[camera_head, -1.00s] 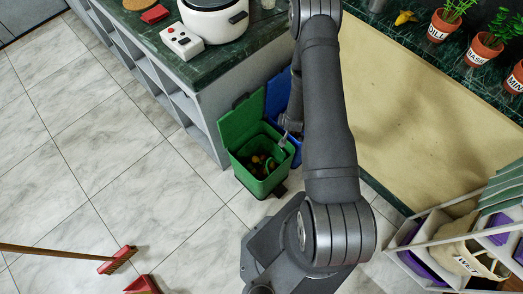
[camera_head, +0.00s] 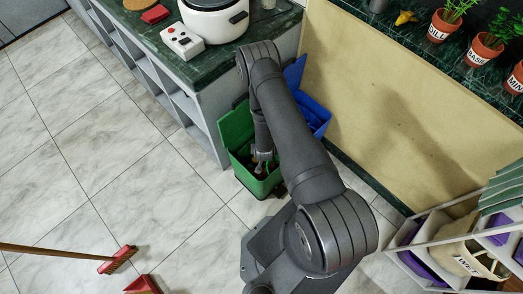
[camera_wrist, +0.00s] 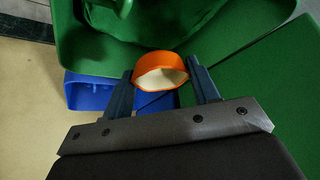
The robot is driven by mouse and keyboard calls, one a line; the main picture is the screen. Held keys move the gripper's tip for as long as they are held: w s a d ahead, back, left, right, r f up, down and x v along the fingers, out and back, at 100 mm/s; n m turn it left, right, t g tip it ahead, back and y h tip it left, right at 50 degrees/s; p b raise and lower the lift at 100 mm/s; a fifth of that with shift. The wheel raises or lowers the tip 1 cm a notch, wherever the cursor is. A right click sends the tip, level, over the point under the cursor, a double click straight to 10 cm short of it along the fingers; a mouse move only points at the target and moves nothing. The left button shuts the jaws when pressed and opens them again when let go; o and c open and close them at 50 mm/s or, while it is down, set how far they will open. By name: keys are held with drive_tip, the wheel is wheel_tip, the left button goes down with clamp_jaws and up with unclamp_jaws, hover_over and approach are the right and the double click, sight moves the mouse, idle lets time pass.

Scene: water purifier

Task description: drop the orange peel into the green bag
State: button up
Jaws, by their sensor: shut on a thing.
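The orange peel (camera_wrist: 160,70) is a curved piece, orange outside and pale inside. In the wrist view it sits between the two fingers of my gripper (camera_wrist: 161,88), which is shut on it. The green bag is a green lidded bin (camera_head: 237,129) in the head view, standing on the floor by the counter's end with its lid open. My gripper (camera_head: 263,157) is over the bin's opening, and the arm hides part of it. The peel cannot be made out in the head view. Green bin surfaces (camera_wrist: 250,45) surround the peel in the wrist view.
A blue bin (camera_head: 316,116) with a raised lid stands right beside the green one; it also shows in the wrist view (camera_wrist: 90,93). The counter (camera_head: 215,62) holds a white cooker (camera_head: 210,20). A crate rack (camera_head: 440,240) stands at right. The floor at left is mostly clear.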

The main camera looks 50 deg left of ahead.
drive_tip(key=shift+f, duration=0.8)
drive_tip(key=o, duration=1)
drive_tip(key=shift+o, duration=0.2)
drive_tip(key=v, duration=1.7)
drive_tip(key=shift+r, duration=0.2)
drive_tip(key=shift+f, duration=0.1)
drive_tip(key=x, duration=1.7)
drive_tip(key=shift+r, duration=0.3)
